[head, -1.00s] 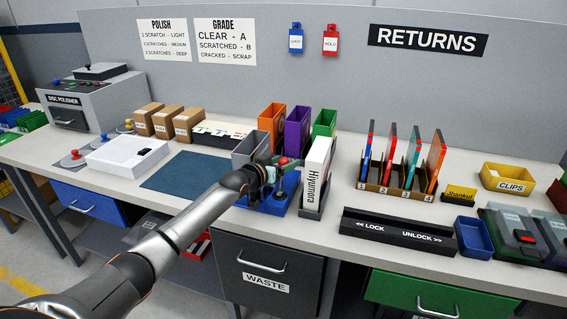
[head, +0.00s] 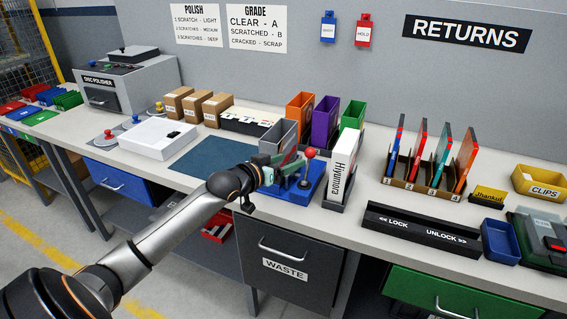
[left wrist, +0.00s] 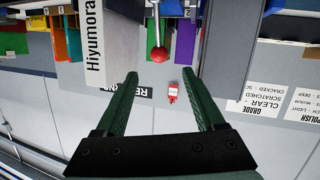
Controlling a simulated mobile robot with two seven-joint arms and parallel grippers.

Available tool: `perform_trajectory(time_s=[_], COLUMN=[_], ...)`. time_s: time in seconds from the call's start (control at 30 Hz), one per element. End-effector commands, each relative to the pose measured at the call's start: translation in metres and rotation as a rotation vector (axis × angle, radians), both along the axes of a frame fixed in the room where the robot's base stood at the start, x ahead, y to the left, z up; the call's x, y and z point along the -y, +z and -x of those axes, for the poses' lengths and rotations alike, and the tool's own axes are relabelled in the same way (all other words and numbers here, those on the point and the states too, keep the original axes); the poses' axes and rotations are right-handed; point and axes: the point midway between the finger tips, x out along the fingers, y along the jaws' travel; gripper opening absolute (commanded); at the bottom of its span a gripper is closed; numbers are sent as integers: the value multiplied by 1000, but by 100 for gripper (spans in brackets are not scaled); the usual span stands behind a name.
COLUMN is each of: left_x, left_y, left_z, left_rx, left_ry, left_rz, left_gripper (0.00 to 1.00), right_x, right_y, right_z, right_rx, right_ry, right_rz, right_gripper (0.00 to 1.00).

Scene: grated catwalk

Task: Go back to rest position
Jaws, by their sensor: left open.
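My left gripper (head: 282,165) is over the workbench in the head view, just left of a red-knobbed lever (head: 310,153) on a blue base (head: 303,188). In the left wrist view its green fingers (left wrist: 165,105) are spread apart with nothing between the tips. The lever's red ball (left wrist: 159,54) shows beyond the fingertips there, apart from them. My right gripper shows in no view.
A white Hiyumora box (head: 343,165) stands right of the lever. Grey (head: 278,140), orange (head: 300,115), purple (head: 325,120) and green bins stand behind. A blue mat (head: 205,157) lies left. A black lock bar (head: 420,230) lies at the right front.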

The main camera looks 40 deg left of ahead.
Motion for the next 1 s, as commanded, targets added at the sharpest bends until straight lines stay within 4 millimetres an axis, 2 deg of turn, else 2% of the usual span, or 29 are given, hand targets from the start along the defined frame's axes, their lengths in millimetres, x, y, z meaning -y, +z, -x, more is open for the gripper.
perform_trajectory(time_s=[0.2,0.8,0.87,0.93,1.0], left_x=[0,1,4,13,28], left_y=[3,2,-6,-25,-55], left_z=[12,14,16,22,34], left_rx=[-1,-3,-12,-37,-76], left_ry=[0,-2,-5,-15,-32], left_rz=[-1,-1,-2,-9,-18], left_gripper=[71,71,71,71,71], right_x=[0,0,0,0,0], right_y=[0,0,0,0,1], right_z=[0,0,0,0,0], right_rx=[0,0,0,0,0], right_ry=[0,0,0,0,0], right_rz=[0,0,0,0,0], right_gripper=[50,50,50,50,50])
